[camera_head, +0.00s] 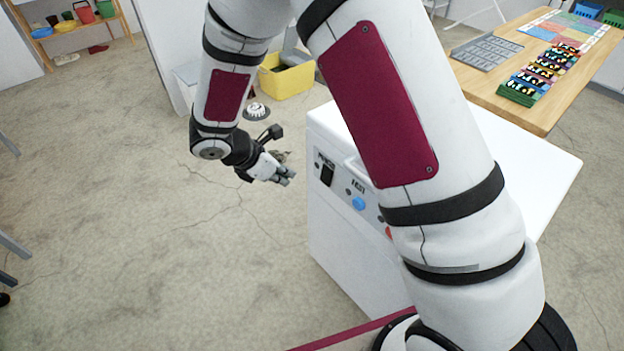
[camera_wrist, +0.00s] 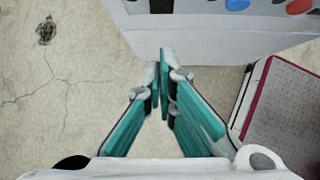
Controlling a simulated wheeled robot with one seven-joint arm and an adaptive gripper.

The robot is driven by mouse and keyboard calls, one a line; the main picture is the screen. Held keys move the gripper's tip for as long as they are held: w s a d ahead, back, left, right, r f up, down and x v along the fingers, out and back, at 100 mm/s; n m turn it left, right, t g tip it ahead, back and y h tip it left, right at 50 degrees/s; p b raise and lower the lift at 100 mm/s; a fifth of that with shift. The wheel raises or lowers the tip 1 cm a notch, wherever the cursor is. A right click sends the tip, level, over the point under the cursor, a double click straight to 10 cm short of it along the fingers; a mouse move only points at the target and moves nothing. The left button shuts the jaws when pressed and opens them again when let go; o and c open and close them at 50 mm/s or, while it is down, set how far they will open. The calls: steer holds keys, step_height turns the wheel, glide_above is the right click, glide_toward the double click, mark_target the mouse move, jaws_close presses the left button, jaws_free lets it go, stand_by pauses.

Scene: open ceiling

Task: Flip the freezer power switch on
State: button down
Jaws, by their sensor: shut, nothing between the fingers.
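The freezer (camera_head: 345,245) is a white chest. Its front panel carries a black power switch (camera_head: 327,174) under a "POWER" label, with a blue button (camera_head: 358,203) to its right. I cannot tell which way the switch is set. My gripper (camera_head: 289,177) is shut and empty, left of the switch in the head view with a gap between. In the wrist view the closed fingertips (camera_wrist: 166,52) point toward the freezer front (camera_wrist: 200,38). The black switch (camera_wrist: 163,5) shows there at the top edge, partly cut off, just beyond the tips.
A red button (camera_wrist: 299,6) is at the panel's right. A wooden table (camera_head: 530,105) with coloured items stands behind the freezer. A yellow bin (camera_head: 286,80) is on the floor behind. The floor left of my gripper is clear.

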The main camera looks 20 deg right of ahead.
mark_target(327, 176)
steer(key=w+d+r+b+x, duration=0.1)
steer(key=b+x, duration=0.1)
steer(key=x, duration=1.1)
steer(key=shift+d, duration=0.4)
steer(key=h+b, duration=0.1)
steer(key=b, duration=0.1)
steer(key=d+f+t+h+b, duration=0.1)
steer(key=b, duration=0.2)
steer(key=shift+w+d+f+h, duration=0.1)
steer(key=shift+w+f+h, duration=0.15)
steer(key=shift+h, duration=0.15)
steer(key=shift+d, duration=0.1)
